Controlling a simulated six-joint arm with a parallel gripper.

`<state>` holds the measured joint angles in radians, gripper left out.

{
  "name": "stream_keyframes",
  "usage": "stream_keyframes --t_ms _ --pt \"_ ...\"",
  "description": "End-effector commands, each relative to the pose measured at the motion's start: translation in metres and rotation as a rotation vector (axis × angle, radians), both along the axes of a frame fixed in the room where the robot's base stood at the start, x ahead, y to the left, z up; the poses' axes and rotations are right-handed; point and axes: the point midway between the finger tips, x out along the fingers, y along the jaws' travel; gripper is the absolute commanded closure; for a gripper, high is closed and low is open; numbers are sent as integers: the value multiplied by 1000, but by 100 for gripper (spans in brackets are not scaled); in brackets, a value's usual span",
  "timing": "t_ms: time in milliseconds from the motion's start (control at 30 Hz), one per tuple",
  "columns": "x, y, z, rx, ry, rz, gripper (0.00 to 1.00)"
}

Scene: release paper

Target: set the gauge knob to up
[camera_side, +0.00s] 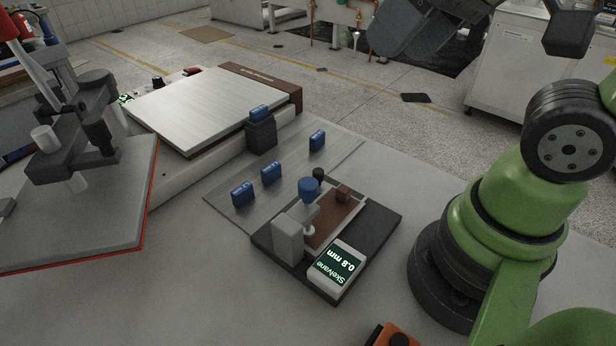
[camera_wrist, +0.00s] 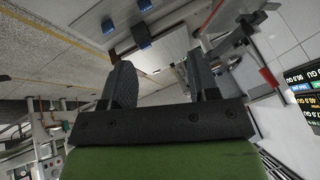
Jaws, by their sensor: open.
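The gauge (camera_side: 290,240) stands on a dark base on the table in the side view. Its tilted display (camera_side: 338,263) reads 0.8 mm and appears upside down. A blue round knob (camera_side: 309,187) sits on top of the gauge's post, with a small dark knob (camera_side: 318,174) just behind it. I cannot tell which setting the knob is in. My gripper (camera_wrist: 161,75) is open and empty in the wrist view, its two dark fingers well apart. It is raised away from the gauge, which I cannot make out in the wrist view.
Several small blue blocks stand on a grey plate (camera_side: 222,196) behind the gauge; one sits in a dark holder (camera_side: 261,133). A metal-topped platform (camera_side: 205,105) lies behind. A press-like stand (camera_side: 80,200) is at left. An orange-and-black item (camera_side: 391,335) is at the front edge.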

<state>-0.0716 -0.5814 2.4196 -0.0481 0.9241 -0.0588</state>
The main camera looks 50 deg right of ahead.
Motion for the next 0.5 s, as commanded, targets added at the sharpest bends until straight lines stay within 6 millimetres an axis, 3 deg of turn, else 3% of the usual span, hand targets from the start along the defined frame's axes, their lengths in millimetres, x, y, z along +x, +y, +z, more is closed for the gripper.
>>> stream_keyframes --t_ms 300,500 --pt "54 42 -49 -238 302 455 45" --pt "67 61 -78 -328 403 631 45"
